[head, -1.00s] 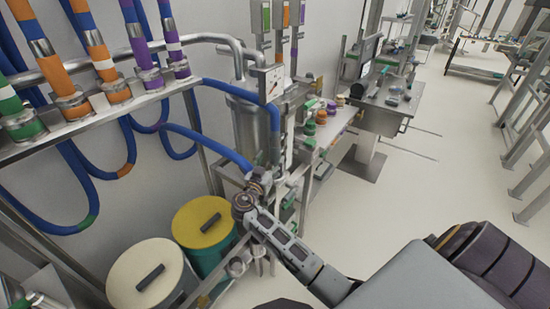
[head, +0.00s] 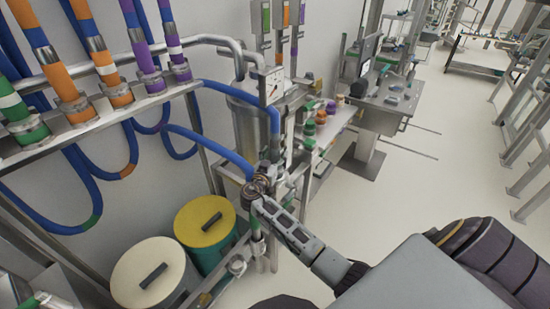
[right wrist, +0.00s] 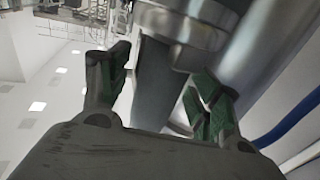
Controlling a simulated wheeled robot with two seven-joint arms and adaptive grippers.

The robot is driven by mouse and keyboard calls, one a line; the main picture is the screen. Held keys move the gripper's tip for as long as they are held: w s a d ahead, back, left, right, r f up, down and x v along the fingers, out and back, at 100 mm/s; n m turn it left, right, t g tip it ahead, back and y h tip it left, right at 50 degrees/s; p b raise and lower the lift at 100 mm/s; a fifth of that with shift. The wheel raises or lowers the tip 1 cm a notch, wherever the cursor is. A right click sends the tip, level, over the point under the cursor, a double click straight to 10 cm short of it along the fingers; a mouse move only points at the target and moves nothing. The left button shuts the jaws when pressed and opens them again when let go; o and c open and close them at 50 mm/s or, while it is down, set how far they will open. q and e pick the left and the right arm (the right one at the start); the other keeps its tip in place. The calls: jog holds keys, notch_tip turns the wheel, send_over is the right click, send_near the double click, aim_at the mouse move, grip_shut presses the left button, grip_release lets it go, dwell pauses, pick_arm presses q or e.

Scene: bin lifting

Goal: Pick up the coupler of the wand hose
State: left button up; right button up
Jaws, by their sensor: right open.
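A blue hose (head: 215,148) runs down from the left to the steel frame, and its end is largely covered by my right gripper (head: 257,188). In the right wrist view my right gripper (right wrist: 160,68) is open, one finger on each side of a grey tapered body (right wrist: 152,85). A shiny metal collar (right wrist: 180,22) sits above this body; they look like the coupler, but I cannot tell surely. Contact with the fingers is not clear. My left gripper is not in view.
A steel rack (head: 120,125) with banded hose ends stands at left. A yellow-lidded drum (head: 205,222) and a cream-lidded drum (head: 148,272) stand below it. A steel vessel (head: 248,120) is behind my gripper. The floor (head: 400,190) at right is clear.

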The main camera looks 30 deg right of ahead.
aim_at(275, 139)
dwell(0.4)
jog(key=c, duration=1.3)
jog(key=shift+r, duration=0.2)
jog(key=shift+r+b, duration=1.1)
jog(key=shift+r, duration=3.75)
jog(key=shift+f, duration=0.1)
